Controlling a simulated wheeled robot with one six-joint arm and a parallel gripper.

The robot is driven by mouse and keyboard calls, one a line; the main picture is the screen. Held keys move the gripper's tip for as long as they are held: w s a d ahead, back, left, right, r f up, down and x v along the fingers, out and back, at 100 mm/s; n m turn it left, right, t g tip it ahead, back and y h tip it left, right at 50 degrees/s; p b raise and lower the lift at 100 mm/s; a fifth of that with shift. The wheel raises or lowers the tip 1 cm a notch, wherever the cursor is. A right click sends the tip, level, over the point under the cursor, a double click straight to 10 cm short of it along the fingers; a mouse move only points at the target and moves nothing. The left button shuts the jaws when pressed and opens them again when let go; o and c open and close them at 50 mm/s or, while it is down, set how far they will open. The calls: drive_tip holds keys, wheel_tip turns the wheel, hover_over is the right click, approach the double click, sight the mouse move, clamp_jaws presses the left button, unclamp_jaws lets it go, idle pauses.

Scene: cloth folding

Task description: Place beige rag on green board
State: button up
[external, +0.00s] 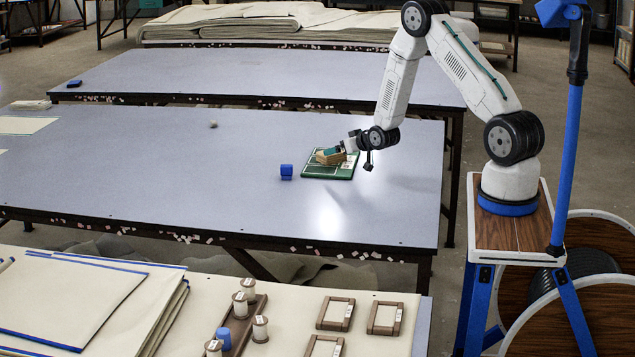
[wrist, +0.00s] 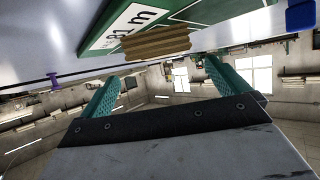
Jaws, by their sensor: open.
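The green board (external: 342,172) lies flat on the near grey table. The beige rag (external: 328,158) is a small folded, layered bundle over the board, and appears to rest on it, slightly tilted. In the wrist view, the rag (wrist: 155,44) lies across the edge of the board (wrist: 205,12), beside its white printed label. My gripper (external: 338,150) is just above and to the right of the rag. In the wrist view, my gripper (wrist: 160,68) has its two teal fingers spread wide, with nothing clamped between them. Whether a finger touches the rag is unclear.
A small round object (external: 213,124) lies farther left. The table between them is mostly clear. A front table holds spools (external: 240,305) and wooden frames.

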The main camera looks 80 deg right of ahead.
drive_tip(key=v, duration=0.7)
drive_tip(key=s+a+r+n+g+y, duration=0.1)
drive_tip(key=a+r+n+g+y, duration=0.15)
drive_tip(key=a+r, duration=0.8)
drive_tip(key=s+a+r+n+g+y, duration=0.1)
drive_tip(key=a+r+y, duration=0.2)
drive_tip(key=a+r, duration=0.7)
drive_tip(key=s+a+r+n+g+y, duration=0.1)
drive_tip(key=s+a+r+n+g, duration=0.1)
drive_tip(key=s+a, duration=0.8)
drive_tip(key=s+a+r+n+g+y, duration=0.1)
drive_tip(key=s+a+r+n+g, duration=0.1)
drive_tip(key=s+a, duration=0.9)
drive_tip(key=s+r+g, duration=0.1)
drive_tip(key=s+r, duration=0.1)
drive_tip(key=s, duration=0.3)
drive_tip(key=shift+s+r, duration=0.3)
drive_tip(key=shift+r, duration=0.05)
drive_tip(key=shift+w+y, duration=0.1)
drive_tip(key=shift+y, duration=0.15)
